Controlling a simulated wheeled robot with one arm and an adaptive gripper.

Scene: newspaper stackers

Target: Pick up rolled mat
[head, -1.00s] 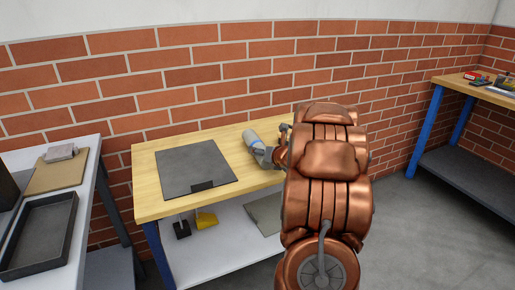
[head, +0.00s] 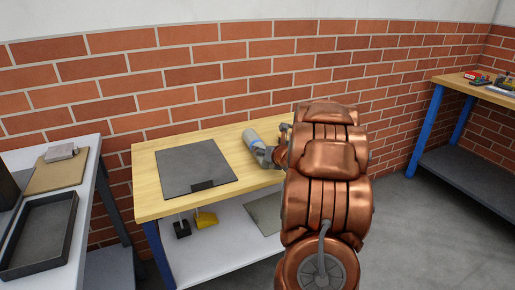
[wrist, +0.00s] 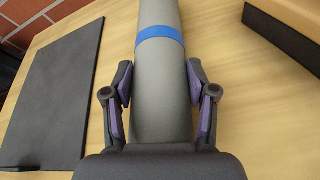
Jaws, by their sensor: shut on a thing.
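The rolled mat (wrist: 160,85) is a grey cylinder with a blue band around it. In the wrist view it runs up the middle of the picture between my gripper's fingers. My gripper (wrist: 160,105) is shut on the mat, with one finger pressed to each side. In the head view the rolled mat (head: 252,138) shows at the back of the wooden table, and my gripper (head: 268,154) is at its near end. My copper arm hides part of the table there. I cannot tell whether the mat is clear of the tabletop.
A dark flat board (head: 190,169) lies on the wooden table (head: 146,192), left of the mat. A brown block (wrist: 285,28) is at the right in the wrist view. A white table (head: 88,200) with a black tray (head: 42,238) stands at the left. A brick wall (head: 200,80) is behind.

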